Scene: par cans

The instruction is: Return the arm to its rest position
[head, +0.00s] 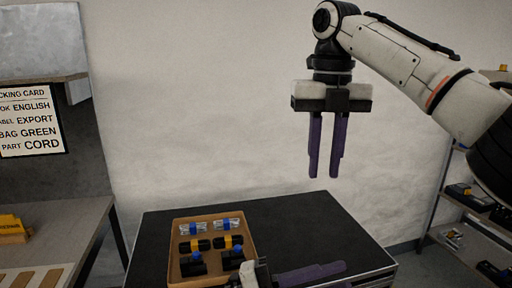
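My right arm comes in from the right. Its gripper (325,172) hangs high in front of the bare wall, purple fingers pointing straight down. A gap shows between the fingers and nothing is held. It is well above the black table (300,222), apart from everything. My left gripper (318,273) shows only in part at the bottom edge, low over the table front and right of the tan tray (253,237). Its purple finger points right; whether it is open or shut is unclear.
The tray holds several small items: silver packets with blue, black pieces with yellow bands, and black pieces with blue tops. A packing card (30,121) hangs at left above a grey bench (75,222). A shelf rack (458,236) stands at right. The table's right part is clear.

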